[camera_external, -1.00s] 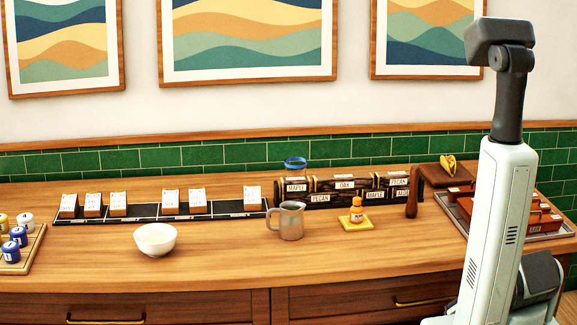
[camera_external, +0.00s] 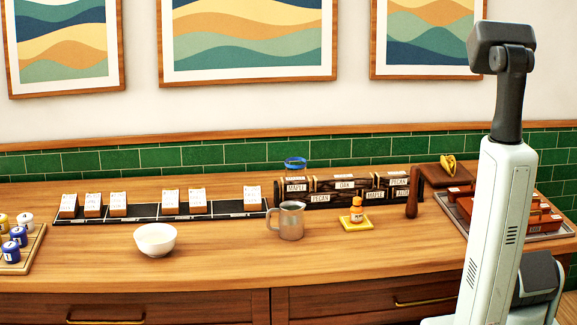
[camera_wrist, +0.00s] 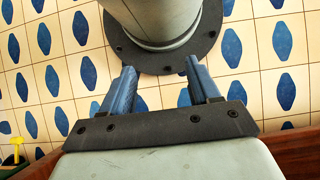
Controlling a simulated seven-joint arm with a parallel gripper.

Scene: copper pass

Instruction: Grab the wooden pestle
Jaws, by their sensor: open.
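The wooden pestle (camera_external: 412,193) is dark brown and stands upright on the counter, right of the log rack, in the external view. A small orange bottle (camera_external: 356,212) on a yellow square stands to its left. In the wrist view my gripper (camera_wrist: 158,78) is open, its two blue fingers apart with nothing between them. It points toward my own round base on the patterned floor. The pestle does not show in the wrist view. The gripper does not show in the external view, where only part of my arm appears at the right.
A metal pitcher (camera_external: 287,220) and a white bowl (camera_external: 155,240) stand on the wooden counter (camera_external: 225,262). A log rack (camera_external: 345,186) is behind the bottle. A tray (camera_external: 560,231) with brown blocks lies right of the pestle. The counter front is clear.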

